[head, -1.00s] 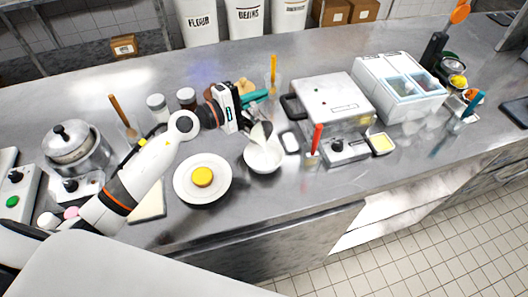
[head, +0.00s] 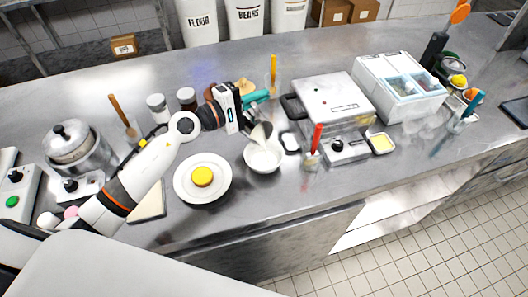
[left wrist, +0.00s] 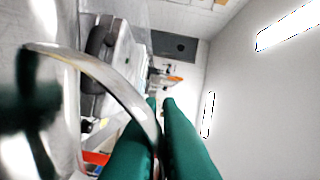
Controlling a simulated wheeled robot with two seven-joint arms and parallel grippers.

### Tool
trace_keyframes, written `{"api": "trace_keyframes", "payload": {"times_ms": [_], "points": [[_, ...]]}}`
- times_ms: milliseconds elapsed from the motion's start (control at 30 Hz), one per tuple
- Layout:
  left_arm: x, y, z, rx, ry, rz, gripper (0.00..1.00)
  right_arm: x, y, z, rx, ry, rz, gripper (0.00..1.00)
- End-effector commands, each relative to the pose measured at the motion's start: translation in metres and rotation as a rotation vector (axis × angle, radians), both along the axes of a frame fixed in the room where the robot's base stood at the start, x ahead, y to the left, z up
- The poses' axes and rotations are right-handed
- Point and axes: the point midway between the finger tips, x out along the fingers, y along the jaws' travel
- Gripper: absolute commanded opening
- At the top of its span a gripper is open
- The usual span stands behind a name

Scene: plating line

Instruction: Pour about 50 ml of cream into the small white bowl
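The small white bowl (head: 263,166) stands on the steel counter, right of a plate with a yellow round item. My left gripper (head: 246,123) is above and behind the bowl, shut on the handle of a small metal jug (head: 261,132). The jug is strongly tilted, with its mouth down over the bowl. In the left wrist view the green fingers (left wrist: 160,135) close around the curved jug handle (left wrist: 112,80). White shows inside the bowl, but I cannot separate cream from bowl or see the level. My right gripper is out of view.
The white plate (head: 188,190) is close left of the bowl. A press-like grill (head: 332,98) and a pot with a red-handled tool (head: 312,157) stand to the right. Shakers (head: 158,106) stand behind my arm. The counter in front of the bowl is clear.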

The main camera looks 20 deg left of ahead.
Motion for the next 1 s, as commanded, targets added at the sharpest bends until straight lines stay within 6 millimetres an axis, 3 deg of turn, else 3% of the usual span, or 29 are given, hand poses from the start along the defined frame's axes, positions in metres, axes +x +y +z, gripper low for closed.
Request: {"api": "trace_keyframes", "payload": {"times_ms": [1000], "points": [[-0.0034,-0.0042,-0.0016,0.036,-0.032,0.0,0.0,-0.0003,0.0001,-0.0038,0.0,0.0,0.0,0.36]]}}
